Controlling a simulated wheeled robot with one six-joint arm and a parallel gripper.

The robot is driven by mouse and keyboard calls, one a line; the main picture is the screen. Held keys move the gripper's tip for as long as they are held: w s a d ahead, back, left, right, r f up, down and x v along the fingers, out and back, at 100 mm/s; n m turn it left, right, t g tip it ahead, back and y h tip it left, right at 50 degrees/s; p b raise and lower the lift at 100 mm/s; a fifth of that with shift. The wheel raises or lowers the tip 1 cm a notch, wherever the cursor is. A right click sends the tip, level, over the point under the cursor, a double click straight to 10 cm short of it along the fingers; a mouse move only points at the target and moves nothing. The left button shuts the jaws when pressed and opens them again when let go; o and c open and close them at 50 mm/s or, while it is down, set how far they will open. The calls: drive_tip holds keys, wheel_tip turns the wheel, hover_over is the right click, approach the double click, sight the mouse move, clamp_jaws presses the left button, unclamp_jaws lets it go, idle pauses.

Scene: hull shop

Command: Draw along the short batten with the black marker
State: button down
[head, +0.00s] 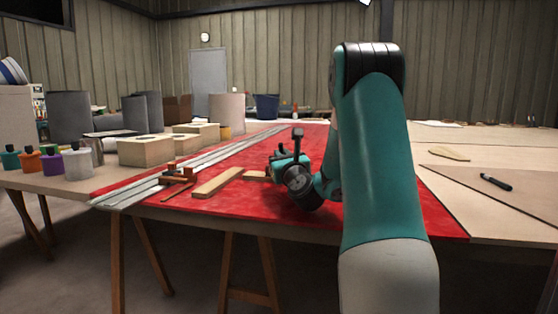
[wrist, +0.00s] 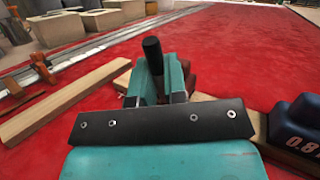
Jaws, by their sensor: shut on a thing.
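My gripper (wrist: 157,82) has its teal fingers shut on a black marker (wrist: 152,57), whose dark rounded end stands up between them. In the head view my gripper (head: 279,163) is low over the red-covered table. A short pale batten (wrist: 122,82) lies beneath and behind the fingers, mostly hidden by them. In the head view a bit of this batten (head: 255,175) shows left of my gripper. The marker's lower end is hidden, so I cannot tell whether it touches anything.
A longer wooden plank (head: 217,182) lies to the left. A dark weight (wrist: 296,125) marked with numbers sits close on the right, by the batten.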

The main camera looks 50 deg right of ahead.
drive_tip(key=shift+s, duration=0.15)
drive_tip(key=shift+s+d+b, duration=0.3)
drive_tip(key=shift+s+b, duration=0.2)
drive_tip(key=shift+s, duration=0.15)
drive_tip(key=shift+s+d+b, duration=0.3)
drive_tip(key=shift+s+b, duration=0.15)
drive_tip(key=shift+s, duration=0.2)
drive_tip(key=shift+s+d+b, duration=0.25)
drive_tip(key=shift+s+b, duration=0.15)
drive_tip(key=shift+s, duration=0.25)
drive_tip(key=shift+s+d, duration=0.1)
drive_tip(key=shift+s, duration=0.1)
drive_tip(key=shift+s+d+b, duration=0.2)
drive_tip(key=shift+s+b, duration=0.1)
drive_tip(key=shift+s, duration=0.25)
drive_tip(key=shift+s+d+b, duration=0.25)
drive_tip(key=shift+s+b, duration=0.05)
drive_tip(key=shift+s, duration=0.35)
